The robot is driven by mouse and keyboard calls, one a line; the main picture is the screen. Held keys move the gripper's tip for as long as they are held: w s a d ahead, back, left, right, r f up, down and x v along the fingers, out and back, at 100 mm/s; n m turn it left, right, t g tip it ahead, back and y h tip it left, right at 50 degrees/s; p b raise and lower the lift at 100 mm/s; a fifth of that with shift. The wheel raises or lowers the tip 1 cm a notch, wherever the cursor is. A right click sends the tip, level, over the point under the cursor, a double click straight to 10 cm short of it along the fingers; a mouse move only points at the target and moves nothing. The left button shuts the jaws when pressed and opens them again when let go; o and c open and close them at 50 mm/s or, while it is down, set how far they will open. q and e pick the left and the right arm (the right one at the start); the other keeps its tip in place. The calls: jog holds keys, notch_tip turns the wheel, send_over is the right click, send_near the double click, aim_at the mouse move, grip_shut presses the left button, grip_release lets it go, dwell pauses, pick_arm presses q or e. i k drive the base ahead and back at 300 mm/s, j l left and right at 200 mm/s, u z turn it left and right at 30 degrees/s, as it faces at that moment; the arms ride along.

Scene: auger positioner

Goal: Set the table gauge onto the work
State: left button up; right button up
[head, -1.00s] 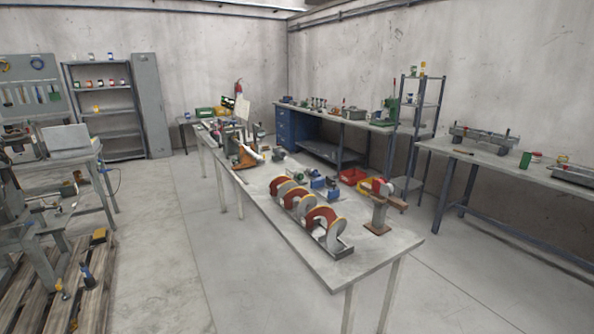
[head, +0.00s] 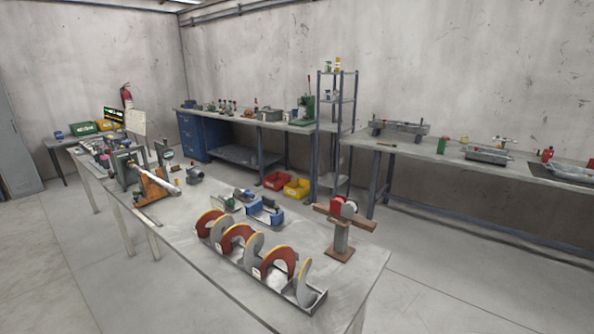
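A long table (head: 190,235) runs from the front right to the back left. An orange-based positioner (head: 153,188) with a pale shaft stands on its far half. Auger flights (head: 238,240), red-brown and grey with yellow edges, stand in a row in a grey tray near the front. Blue-and-grey devices (head: 265,211) sit behind them. A brown post stand (head: 341,240) with a crosspiece and a red-and-grey round piece stands at the right edge. I cannot tell which item is the table gauge. Neither of my grippers is in view.
A wall bench (head: 270,124) with blue drawers, a blue-grey shelf rack (head: 336,130) and a right bench (head: 460,155) line the back. Red (head: 277,181) and yellow (head: 297,188) bins show beyond the table. The floor (head: 455,280) at the right is clear.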

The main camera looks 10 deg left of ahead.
aim_at(163, 153)
jog(key=i+j, duration=0.2)
jog(key=j, duration=0.2)
jog(key=i+j, duration=0.2)
jog(key=j, duration=0.2)
jog(key=i+j+z, duration=0.1)
jog(key=j, duration=0.3)
jog(key=i+j, duration=0.5)
jog(key=j, duration=0.3)
jog(key=i+j+z, duration=0.1)
jog(key=j, duration=0.3)
jog(key=i+j, duration=0.25)
jog(key=j, duration=0.2)
jog(key=i+j, duration=0.15)
jog(key=j, duration=0.25)
